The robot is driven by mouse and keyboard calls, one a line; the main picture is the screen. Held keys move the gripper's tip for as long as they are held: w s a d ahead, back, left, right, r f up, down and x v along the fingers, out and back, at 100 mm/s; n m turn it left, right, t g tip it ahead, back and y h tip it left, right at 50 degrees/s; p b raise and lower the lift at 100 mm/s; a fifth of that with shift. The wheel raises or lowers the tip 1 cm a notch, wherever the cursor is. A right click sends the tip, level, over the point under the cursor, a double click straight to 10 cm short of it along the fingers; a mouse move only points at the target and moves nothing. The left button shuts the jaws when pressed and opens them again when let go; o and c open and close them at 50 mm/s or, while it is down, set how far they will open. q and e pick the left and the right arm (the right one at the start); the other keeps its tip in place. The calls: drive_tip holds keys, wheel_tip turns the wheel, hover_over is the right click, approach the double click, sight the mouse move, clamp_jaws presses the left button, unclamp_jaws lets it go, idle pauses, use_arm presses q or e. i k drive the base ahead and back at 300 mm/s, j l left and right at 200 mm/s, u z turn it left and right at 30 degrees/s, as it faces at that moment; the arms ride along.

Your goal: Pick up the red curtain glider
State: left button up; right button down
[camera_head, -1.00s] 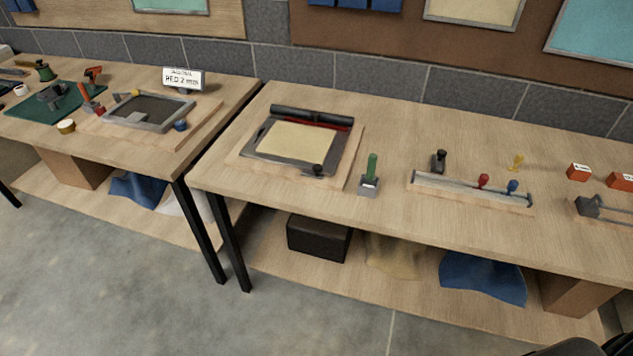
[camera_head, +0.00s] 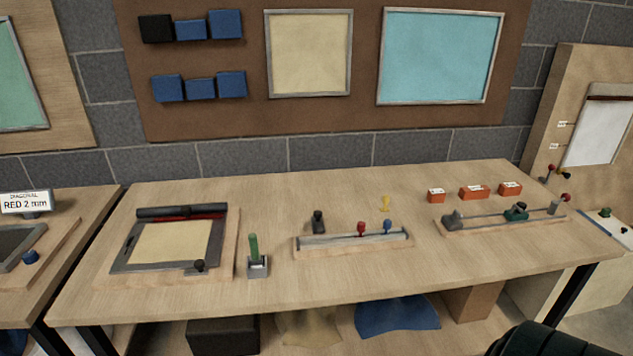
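A small red glider (camera_head: 361,229) stands in a grey metal rail on a wooden base (camera_head: 352,248) in the middle of the workbench. A blue glider (camera_head: 387,226) sits right of it in the same rail. Neither gripper shows in the head view. A dark rounded shape at the bottom right edge is probably part of my arm.
Left of the rail stand a green-handled tool (camera_head: 254,252) in a grey block and a framed board with a roller (camera_head: 170,243). At right are several orange boxes (camera_head: 474,192) and a slide fixture (camera_head: 514,214). The bench front (camera_head: 330,284) is clear.

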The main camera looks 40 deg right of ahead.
sight(361, 226)
drive_tip(key=z, duration=1.55)
drive_tip(key=i+l+u, duration=0.15)
drive_tip(key=l, duration=0.3)
drive_tip(key=i, duration=0.1)
